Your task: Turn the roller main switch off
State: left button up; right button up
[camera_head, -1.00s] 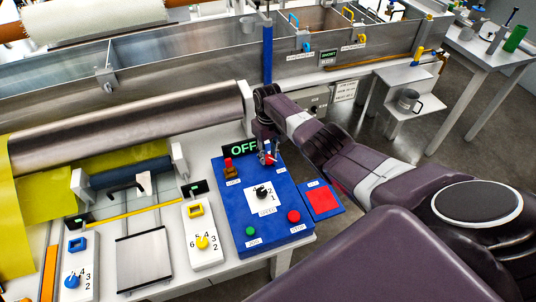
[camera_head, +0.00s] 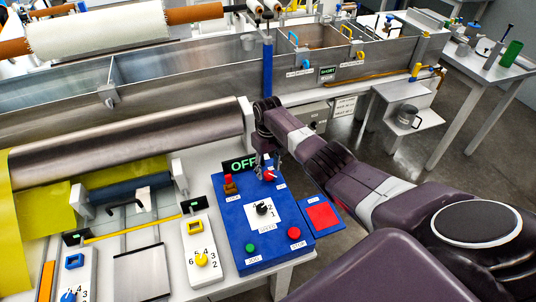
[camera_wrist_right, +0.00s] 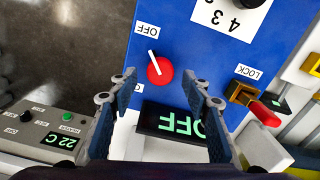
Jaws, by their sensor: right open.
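The roller main switch is a red knob (camera_head: 269,174) with a white pointer, on the blue control panel (camera_head: 236,240). It also shows in the right wrist view (camera_wrist_right: 160,72), where the pointer aims toward the OFF label (camera_wrist_right: 147,30). The display (camera_head: 241,164) beside it reads OFF in green. My right gripper (camera_head: 269,164) is at the panel's far edge, by the knob. In the right wrist view its two fingers (camera_wrist_right: 158,84) are spread apart with the knob showing between their tips, touching neither. My left gripper is not in view.
A red-capped LOCK lever (camera_head: 229,185) stands left of the knob. The panel also holds a numbered speed dial (camera_head: 263,208), a green button (camera_head: 250,247) and a red STOP button (camera_head: 294,233). A steel roller (camera_head: 130,133) and a blue post (camera_head: 267,62) are close by.

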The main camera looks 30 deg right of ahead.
aim_at(268, 173)
notch_tip(268, 173, up, 11)
dwell(0.4)
jog(key=shift+f, duration=0.15)
